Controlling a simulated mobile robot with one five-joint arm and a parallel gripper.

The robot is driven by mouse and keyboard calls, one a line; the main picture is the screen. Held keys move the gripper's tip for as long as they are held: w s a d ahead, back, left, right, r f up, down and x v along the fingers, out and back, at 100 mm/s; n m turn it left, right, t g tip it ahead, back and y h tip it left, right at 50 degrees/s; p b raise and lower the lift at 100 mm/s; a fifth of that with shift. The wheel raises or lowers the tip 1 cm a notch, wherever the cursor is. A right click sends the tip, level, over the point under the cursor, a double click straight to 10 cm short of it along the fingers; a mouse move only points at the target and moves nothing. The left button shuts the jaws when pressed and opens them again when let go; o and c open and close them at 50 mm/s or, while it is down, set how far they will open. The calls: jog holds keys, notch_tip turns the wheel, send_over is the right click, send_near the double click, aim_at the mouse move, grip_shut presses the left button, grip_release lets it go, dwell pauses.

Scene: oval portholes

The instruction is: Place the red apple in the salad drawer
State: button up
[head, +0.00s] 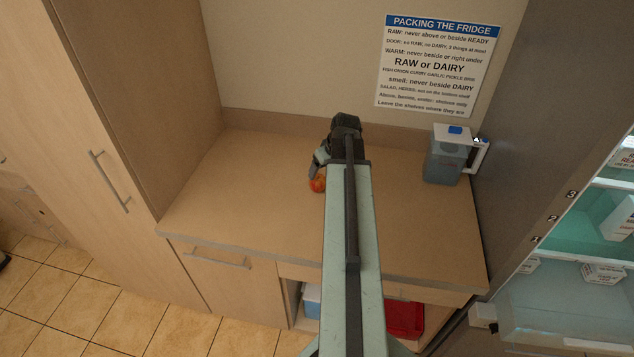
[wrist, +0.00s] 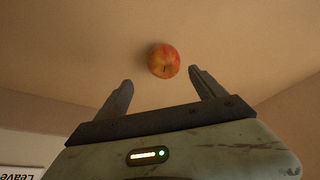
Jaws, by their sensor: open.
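The red apple (head: 317,184) sits on the wooden counter, partly hidden by my gripper and arm in the head view. In the wrist view the apple (wrist: 164,61), red with yellow patches, shows whole, just beyond and between my fingertips. My gripper (wrist: 160,77) is open and empty, its two dark fingers apart. In the head view my gripper (head: 318,167) is over the counter close beside the apple. The fridge stands open at the right; a clear drawer-like bin (head: 560,300) shows low in it, and I cannot tell if it is the salad drawer.
A lidded jug (head: 447,155) stands on the counter at the right, by the fridge side. A packing-rules sign (head: 437,65) hangs on the wall. A tall cabinet (head: 110,120) bounds the left. Under the counter are a red item (head: 405,319) and a blue-white box (head: 312,299). The counter's left part is clear.

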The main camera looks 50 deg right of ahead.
aim_at(320, 178)
jog(key=b+x, duration=0.7)
jog(key=x, duration=0.1)
jog(key=shift+s+a+f, duration=0.1)
jog(key=shift+a+f, duration=0.1)
jog(key=shift+a, duration=0.25)
jog(key=shift+r, duration=0.2)
grip_shut()
notch_tip(320, 178, up, 10)
jog(key=p, duration=1)
jog(key=shift+r, duration=0.15)
jog(key=shift+f+b, duration=0.35)
jog(key=shift+f, duration=0.15)
